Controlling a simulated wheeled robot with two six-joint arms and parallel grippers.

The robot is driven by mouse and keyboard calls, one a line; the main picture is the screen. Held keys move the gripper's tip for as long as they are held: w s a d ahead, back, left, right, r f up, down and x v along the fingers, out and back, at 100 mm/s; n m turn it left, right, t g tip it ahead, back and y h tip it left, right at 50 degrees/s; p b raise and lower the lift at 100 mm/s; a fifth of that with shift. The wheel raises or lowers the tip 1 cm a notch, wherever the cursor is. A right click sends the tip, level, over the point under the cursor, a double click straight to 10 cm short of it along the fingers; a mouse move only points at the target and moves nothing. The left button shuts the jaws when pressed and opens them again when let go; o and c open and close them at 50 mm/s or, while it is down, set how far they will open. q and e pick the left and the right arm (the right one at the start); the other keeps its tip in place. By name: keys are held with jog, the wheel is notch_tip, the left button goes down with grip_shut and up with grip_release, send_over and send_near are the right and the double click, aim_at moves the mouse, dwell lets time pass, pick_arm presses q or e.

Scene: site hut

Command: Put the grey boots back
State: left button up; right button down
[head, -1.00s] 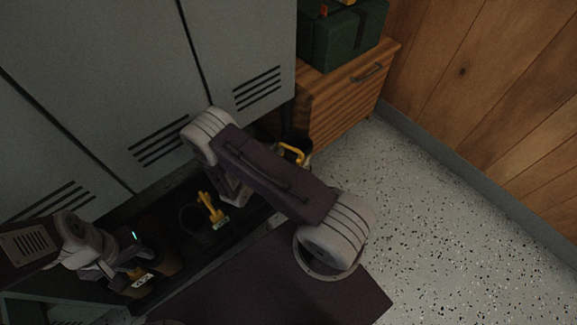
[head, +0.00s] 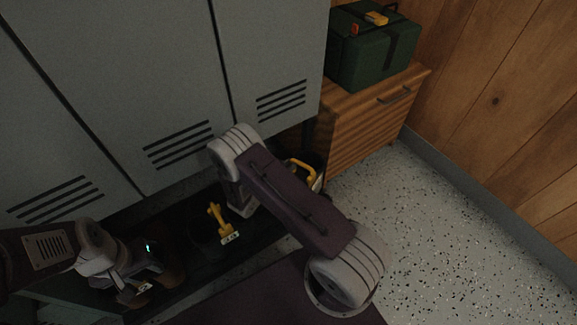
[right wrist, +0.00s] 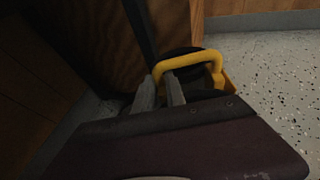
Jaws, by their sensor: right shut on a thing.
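My right gripper (right wrist: 166,94) is shut on a yellow handle (right wrist: 195,58) in the right wrist view. Below the handle is a dark rounded thing, partly hidden by the fingers; I cannot tell whether it is the grey boots. In the head view the yellow handle (head: 304,170) shows just beyond my right forearm, which hides the gripper. Dark boots with a yellow handle (head: 215,217) and a pale tag stand in the dark bay below the lockers. My left gripper (head: 127,284) is low at the left by brown boots (head: 172,272); its jaws are unclear.
Grey lockers (head: 160,80) stand over the dark bay. A wooden cabinet (head: 350,133) bearing a green box (head: 360,62) stands right of them, near a wooden wall (head: 480,90). Speckled floor (head: 430,240) is clear at the right.

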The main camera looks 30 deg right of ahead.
jog(key=c, duration=1.4)
grip_release()
jog(key=shift+a, duration=0.1)
